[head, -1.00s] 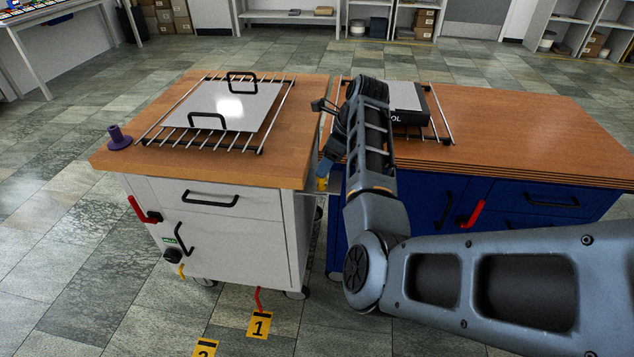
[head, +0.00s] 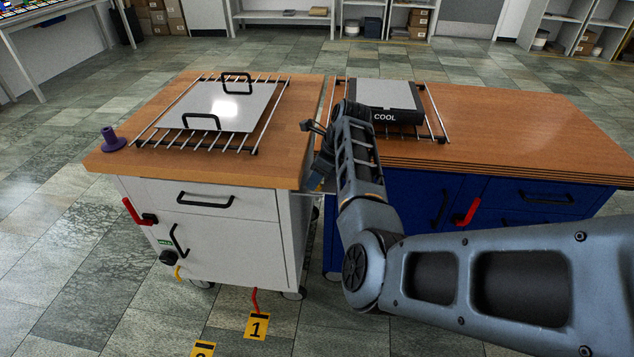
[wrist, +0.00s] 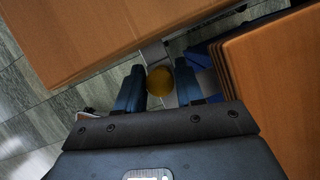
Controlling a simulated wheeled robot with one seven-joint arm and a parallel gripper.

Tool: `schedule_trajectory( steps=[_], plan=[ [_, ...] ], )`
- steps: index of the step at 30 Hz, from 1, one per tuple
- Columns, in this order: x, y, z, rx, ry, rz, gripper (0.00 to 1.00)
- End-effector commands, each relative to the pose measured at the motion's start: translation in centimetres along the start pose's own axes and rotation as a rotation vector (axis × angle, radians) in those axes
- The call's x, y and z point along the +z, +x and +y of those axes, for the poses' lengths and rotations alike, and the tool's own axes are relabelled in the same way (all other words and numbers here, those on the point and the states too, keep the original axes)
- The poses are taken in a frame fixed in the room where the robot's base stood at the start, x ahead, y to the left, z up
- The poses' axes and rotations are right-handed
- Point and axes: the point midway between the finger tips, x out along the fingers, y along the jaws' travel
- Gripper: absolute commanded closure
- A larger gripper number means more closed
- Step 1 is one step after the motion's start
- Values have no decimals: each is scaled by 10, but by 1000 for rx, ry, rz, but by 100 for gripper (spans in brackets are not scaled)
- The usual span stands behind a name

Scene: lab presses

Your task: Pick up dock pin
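The dock pin appears to be the round yellow head (wrist: 160,81) in the gap between the two cabinets in the wrist view. My gripper (wrist: 159,84) is open, with one blue finger on each side of this head; I cannot tell if either touches it. In the head view my gripper (head: 315,180) points down at the gap, by the white cart's right edge, and the yellow head is hidden there.
The white cart (head: 215,231) carries a rack with a handled metal plate (head: 222,104). The blue cabinet (head: 400,205) carries a dark block marked COOL (head: 384,114) on another rack. Their wooden tops (wrist: 85,35) flank my gripper closely.

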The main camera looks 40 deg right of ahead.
Motion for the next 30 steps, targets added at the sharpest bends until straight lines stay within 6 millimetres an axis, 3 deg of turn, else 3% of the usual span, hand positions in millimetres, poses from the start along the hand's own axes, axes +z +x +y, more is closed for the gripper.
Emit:
schedule_trajectory(
  steps=[11,20,30],
  plan=[
    [0,0,0,0,0,0,100],
    [2,-3,0,-1,0,-1,100],
    [24,-56,-1,-3,-2,-3,100]
  ],
)
